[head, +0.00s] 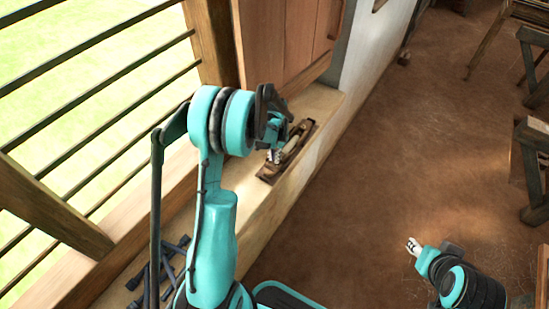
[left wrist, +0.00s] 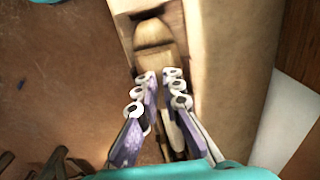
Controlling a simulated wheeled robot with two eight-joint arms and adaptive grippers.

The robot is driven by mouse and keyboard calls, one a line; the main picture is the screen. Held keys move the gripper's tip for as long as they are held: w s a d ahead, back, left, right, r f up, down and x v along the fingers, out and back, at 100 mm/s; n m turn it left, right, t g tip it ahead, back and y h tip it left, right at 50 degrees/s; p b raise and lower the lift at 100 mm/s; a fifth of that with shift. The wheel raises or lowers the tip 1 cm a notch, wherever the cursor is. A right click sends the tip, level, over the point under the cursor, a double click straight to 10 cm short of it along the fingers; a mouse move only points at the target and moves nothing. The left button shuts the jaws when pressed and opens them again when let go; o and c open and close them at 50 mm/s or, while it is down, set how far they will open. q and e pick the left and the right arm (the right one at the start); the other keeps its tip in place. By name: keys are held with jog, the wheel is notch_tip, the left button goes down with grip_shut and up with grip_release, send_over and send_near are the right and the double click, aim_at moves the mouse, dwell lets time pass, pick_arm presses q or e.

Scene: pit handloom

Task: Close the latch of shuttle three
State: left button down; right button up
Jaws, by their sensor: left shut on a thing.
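A dark brown wooden shuttle (head: 300,146) lies on the sill beside the window. In the left wrist view a pale wooden piece with a rounded end (left wrist: 156,45) lies in the shuttle's dark slot; I cannot tell whether it is the latch. My left gripper (head: 273,156) is low over the near part of the shuttle. In the left wrist view its fingertips (left wrist: 158,76) are close together on the near end of the pale piece. The fingers hide what lies between them. My right gripper (head: 412,246) is over the floor, away from the shuttle; its opening is too small to judge.
The pale sill (head: 315,100) runs along the barred window and wooden shutter (head: 285,40). Several dark rods (head: 165,270) lie on its near part. Wooden frames (head: 532,165) stand at the right. The brown floor (head: 400,150) between is clear.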

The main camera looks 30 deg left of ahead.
dwell(0.4)
pick_arm(q)
jog(key=c, duration=1.9)
grip_release()
jog(key=shift+c, duration=0.2)
jog(key=shift+r, duration=0.15)
notch_tip(320, 180, up, 12)
